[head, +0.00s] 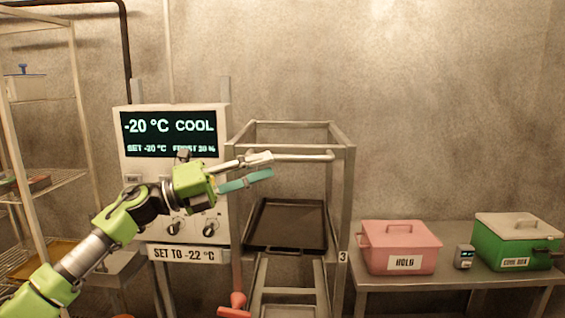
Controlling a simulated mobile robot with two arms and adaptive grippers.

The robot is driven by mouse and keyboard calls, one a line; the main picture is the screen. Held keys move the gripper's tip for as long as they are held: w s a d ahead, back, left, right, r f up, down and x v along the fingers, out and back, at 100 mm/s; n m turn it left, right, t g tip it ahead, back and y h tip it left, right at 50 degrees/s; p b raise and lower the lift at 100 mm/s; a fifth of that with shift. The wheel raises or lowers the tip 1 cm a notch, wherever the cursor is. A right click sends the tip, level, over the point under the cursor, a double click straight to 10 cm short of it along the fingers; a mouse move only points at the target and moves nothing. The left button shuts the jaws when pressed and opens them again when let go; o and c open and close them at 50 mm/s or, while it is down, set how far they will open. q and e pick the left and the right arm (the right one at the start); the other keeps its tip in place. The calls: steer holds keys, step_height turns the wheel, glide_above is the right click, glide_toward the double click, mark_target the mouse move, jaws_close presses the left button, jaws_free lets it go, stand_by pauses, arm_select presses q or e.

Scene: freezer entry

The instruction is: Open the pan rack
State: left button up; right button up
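The pan rack (344,205) is a grey metal frame in the middle of the head view, marked 3 on its right post. A dark pan (286,224) lies in it. A rounded pale bar (305,157) crosses the front of the rack near the top. My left gripper (258,168), green with teal finger parts, comes in from the left and overlaps the rack's left post. Its fingers look spread, at about the height of the bar; I cannot tell whether they touch it. My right gripper is not in view.
A control panel (133,202) with a lit display stands behind my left arm. A side table (450,283) on the right holds a pink box (402,241), a small device (463,257) and a green box (514,243). Wire shelving (82,150) stands at left. A red handle (237,300) shows low.

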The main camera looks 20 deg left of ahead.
arm_select(q)
steer(key=shift+v, duration=2.35)
